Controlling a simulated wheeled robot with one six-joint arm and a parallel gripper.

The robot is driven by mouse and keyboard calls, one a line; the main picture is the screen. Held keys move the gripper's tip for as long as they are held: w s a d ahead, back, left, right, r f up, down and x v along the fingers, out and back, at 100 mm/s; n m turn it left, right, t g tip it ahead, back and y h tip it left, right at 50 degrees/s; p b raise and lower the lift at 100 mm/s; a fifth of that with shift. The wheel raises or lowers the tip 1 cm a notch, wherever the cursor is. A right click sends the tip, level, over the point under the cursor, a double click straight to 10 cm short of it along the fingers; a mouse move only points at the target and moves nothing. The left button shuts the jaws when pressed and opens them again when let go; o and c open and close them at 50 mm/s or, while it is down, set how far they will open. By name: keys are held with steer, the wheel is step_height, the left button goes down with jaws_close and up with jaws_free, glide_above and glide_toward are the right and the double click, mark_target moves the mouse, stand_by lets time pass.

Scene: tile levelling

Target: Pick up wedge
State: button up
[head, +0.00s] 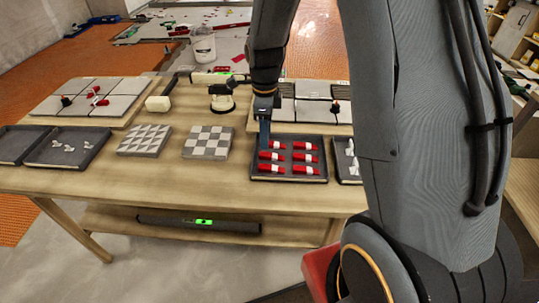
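Several red wedges with whitish parts lie in two columns in a dark tray (290,181) on the wooden table. One is the upper left wedge (275,144), and the upper right wedge (304,146) lies beside it. My gripper (264,145) points down at the tray's upper left corner, close to the left column of wedges. Its fingers show edge-on as one narrow strip, so I cannot tell whether they are open or whether they touch a wedge.
Another dark tray (40,161) with small white pieces lies at left. Two patterned tile blocks, including a checkered one (208,143), lie mid-table. Tiled boards stand behind, one at left (85,98) and one behind my gripper. My arm hides the table's right side.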

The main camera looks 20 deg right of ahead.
mark_target(266, 154)
steer(key=shift+w+f+p, duration=0.15)
steer(key=shift+f+p, duration=1)
steer(key=shift+f, duration=2.4)
steer(key=shift+c, duration=0.3)
jaws_close()
